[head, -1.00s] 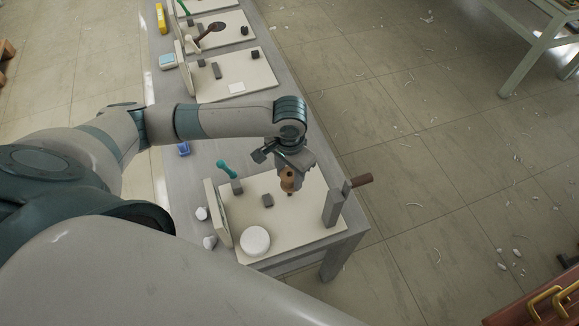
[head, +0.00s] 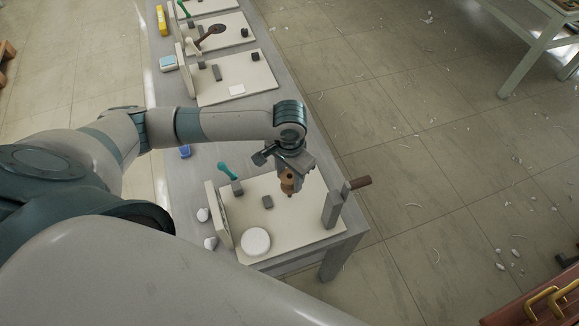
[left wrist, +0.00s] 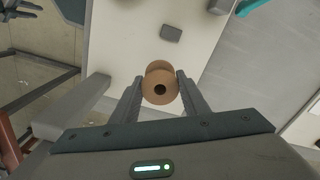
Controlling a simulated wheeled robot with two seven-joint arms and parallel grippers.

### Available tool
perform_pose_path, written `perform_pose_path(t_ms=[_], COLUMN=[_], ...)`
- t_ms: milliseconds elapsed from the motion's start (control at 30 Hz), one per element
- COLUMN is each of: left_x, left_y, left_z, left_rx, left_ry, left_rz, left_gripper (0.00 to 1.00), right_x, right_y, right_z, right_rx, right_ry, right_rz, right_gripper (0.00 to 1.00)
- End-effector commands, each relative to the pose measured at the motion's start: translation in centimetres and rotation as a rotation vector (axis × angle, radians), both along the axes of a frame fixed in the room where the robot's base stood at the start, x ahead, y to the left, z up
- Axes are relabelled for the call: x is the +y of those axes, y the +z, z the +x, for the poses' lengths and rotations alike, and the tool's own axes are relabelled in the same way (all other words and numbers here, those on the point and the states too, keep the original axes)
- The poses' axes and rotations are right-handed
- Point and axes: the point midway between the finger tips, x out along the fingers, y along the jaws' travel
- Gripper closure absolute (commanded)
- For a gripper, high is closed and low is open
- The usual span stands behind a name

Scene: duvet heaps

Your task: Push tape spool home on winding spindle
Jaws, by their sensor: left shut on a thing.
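My left gripper (head: 287,176) is shut on the brown tape spool (head: 288,187) above the right part of the near cream board. In the left wrist view the spool (left wrist: 160,88) sits between the two fingers, its round end with a dark centre hole facing the camera. A small dark tip shows just below the spool in the head view; I cannot tell whether it is the spindle or how far the spool sits on it. A dark forked part at the left wrist view's top left may be my right gripper (left wrist: 18,8); its jaws are unclear.
Other boards lie farther along the bench.

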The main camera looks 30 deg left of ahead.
Motion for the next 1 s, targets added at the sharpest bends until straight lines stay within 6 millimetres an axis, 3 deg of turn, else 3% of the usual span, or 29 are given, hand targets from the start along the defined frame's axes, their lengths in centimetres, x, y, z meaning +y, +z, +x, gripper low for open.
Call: perform_pose_path(t_ms=[1000], left_x=[-0.02], left_y=[0.12], left_z=[-0.05], left_rx=[0.001], left_ry=[-0.001], left_rz=[0.000], left_gripper=[0.81], right_x=[0.01], right_y=[0.99], right_z=[0.00], right_rx=[0.000], right_ry=[0.000], right_rz=[0.000], right_gripper=[0.69])
